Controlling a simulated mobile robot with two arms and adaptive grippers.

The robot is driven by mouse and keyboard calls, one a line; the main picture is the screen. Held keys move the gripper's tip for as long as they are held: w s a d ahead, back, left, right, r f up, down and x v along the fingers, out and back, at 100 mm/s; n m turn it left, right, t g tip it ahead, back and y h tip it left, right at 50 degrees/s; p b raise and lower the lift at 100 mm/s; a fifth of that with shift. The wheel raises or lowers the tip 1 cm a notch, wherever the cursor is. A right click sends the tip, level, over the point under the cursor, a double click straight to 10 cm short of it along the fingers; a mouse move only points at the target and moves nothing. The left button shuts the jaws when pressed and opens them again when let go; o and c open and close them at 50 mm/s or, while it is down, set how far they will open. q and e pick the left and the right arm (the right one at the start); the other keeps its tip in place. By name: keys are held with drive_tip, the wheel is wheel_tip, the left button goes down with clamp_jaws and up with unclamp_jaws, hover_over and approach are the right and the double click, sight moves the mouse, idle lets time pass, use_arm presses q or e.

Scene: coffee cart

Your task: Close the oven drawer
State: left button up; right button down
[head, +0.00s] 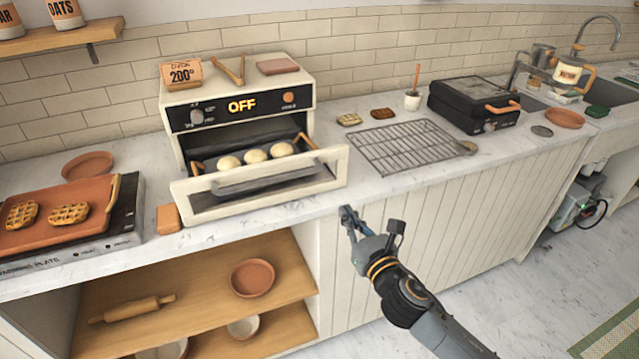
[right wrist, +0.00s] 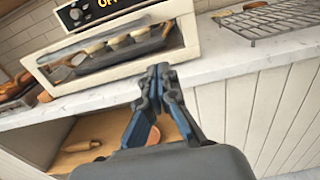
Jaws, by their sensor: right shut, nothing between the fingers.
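The cream oven (head: 240,100) stands on the counter, its display reading OFF. Its drawer (head: 262,190), a cream frame with a window and a grey handle bar, is pulled out at the front. A dark tray with several pale buns (head: 255,156) sits inside behind the drawer front. My right gripper (head: 347,212) is shut and empty, in front of the counter edge, just below and right of the drawer's right end, apart from it. In the right wrist view the shut fingertips (right wrist: 158,72) show below the drawer (right wrist: 110,55). My left gripper is not in view.
A warming plate with waffles (head: 60,215) is left of the oven, with a small orange block (head: 168,218) between. A wire rack (head: 405,147) and a black waffle maker (head: 473,103) stand to the right. Open shelves (head: 200,290) lie below the counter.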

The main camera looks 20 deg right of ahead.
sight(320, 173)
drive_tip(key=w+p, duration=0.2)
drive_tip(key=w, duration=1.1)
drive_tip(key=shift+w+a, duration=0.15)
drive_tip(key=shift+w, duration=0.25)
